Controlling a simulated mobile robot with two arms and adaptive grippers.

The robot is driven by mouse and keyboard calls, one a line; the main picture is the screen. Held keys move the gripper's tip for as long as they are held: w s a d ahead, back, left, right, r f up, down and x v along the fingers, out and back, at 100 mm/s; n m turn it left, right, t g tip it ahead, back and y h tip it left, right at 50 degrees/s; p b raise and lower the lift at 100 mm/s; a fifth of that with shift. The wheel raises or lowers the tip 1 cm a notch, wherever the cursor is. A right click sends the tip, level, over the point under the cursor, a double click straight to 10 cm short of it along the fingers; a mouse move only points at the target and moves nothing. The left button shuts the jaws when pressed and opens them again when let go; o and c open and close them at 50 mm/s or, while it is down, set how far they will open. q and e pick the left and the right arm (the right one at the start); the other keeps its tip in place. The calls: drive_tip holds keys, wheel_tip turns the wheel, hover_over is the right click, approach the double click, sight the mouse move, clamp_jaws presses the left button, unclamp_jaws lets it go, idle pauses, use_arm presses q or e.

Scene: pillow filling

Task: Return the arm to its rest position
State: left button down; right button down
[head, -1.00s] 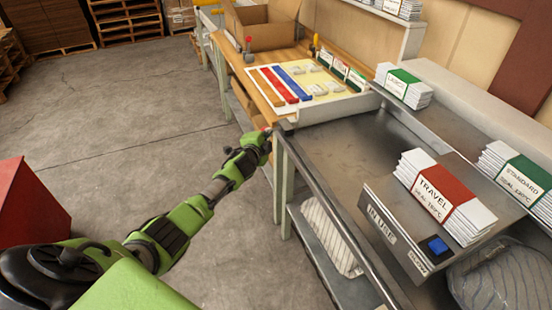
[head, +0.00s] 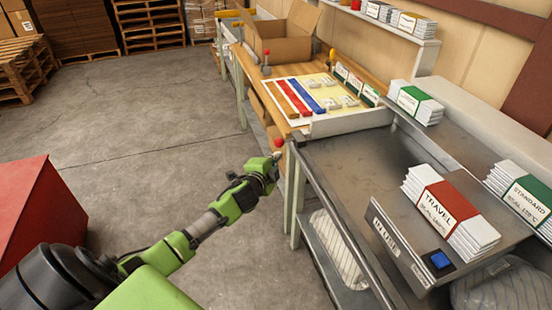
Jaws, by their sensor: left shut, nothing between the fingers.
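My left arm (head: 205,225) is green and grey and reaches in from the lower left. My left gripper (head: 275,157) is at its far end, shut and empty, beside the near left corner of the metal table. A small red ball shape (head: 279,142) shows right at its fingertips; I cannot tell what it belongs to. My right gripper is not in view.
A metal table (head: 345,165) holds a TRAVEL stack (head: 447,208) and a sealer with a blue button (head: 440,260). A wooden bench (head: 262,85) behind it bears a tray with coloured strips (head: 312,100) and an open carton (head: 285,42). A red box (head: 40,205) stands left. The floor between is free.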

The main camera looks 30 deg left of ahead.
use_arm(q)
drive_tip(key=shift+s+d, duration=0.15)
drive_tip(key=shift+s, duration=0.05)
drive_tip(key=s+d+f+n+g+h, duration=0.1)
drive_tip(key=s+d+f+n+g, duration=0.1)
drive_tip(key=s+f, duration=0.7)
drive_tip(key=s+d+f+n+g, duration=0.15)
drive_tip(key=s+f, duration=0.35)
drive_tip(key=f, duration=0.8)
drive_tip(key=s+d+f+n+g+h, duration=0.1)
drive_tip(key=s+d+f+g, duration=0.15)
drive_tip(key=s+f, duration=0.6)
drive_tip(key=s+d+f+n+g, duration=0.1)
drive_tip(key=s+d+f, duration=0.3)
drive_tip(key=s, duration=0.8)
drive_tip(key=s+d+f+n+g+h, duration=0.1)
drive_tip(key=s+d+f+g, duration=0.3)
drive_tip(key=s+f, duration=0.5)
drive_tip(key=s+d+f+n+g, duration=0.2)
drive_tip(key=s+f, duration=0.5)
drive_tip(key=s, duration=0.8)
drive_tip(key=d+n, duration=0.1)
drive_tip(key=d, duration=0.1)
drive_tip(key=shift+d+f+h, duration=0.15)
drive_tip(key=shift+d+h, duration=0.15)
drive_tip(key=shift+s, duration=0.1)
